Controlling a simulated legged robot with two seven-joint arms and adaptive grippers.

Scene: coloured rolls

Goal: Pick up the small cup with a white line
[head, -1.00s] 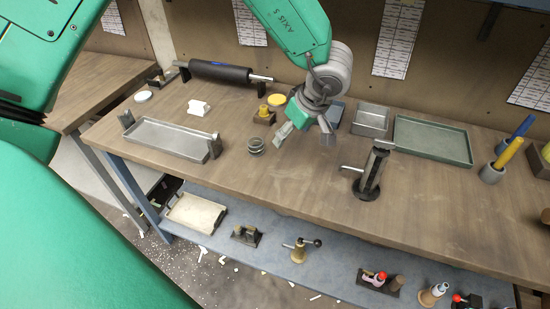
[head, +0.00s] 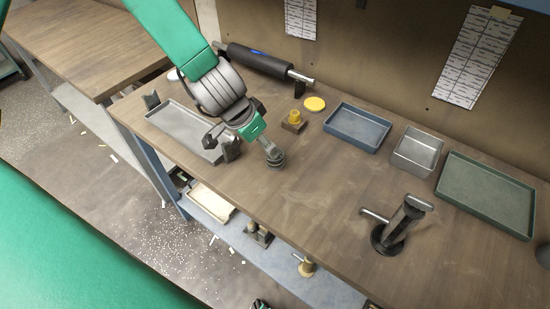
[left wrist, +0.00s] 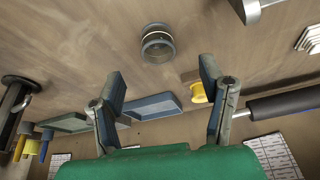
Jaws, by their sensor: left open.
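A grey tray (head: 175,122) lies left of the cup. A yellow piece on a block (head: 294,121), a yellow disc (head: 314,104) and a blue tray (head: 345,128) are behind it. A dark post with a handle (head: 398,228) stands to the right. Bench between is clear.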

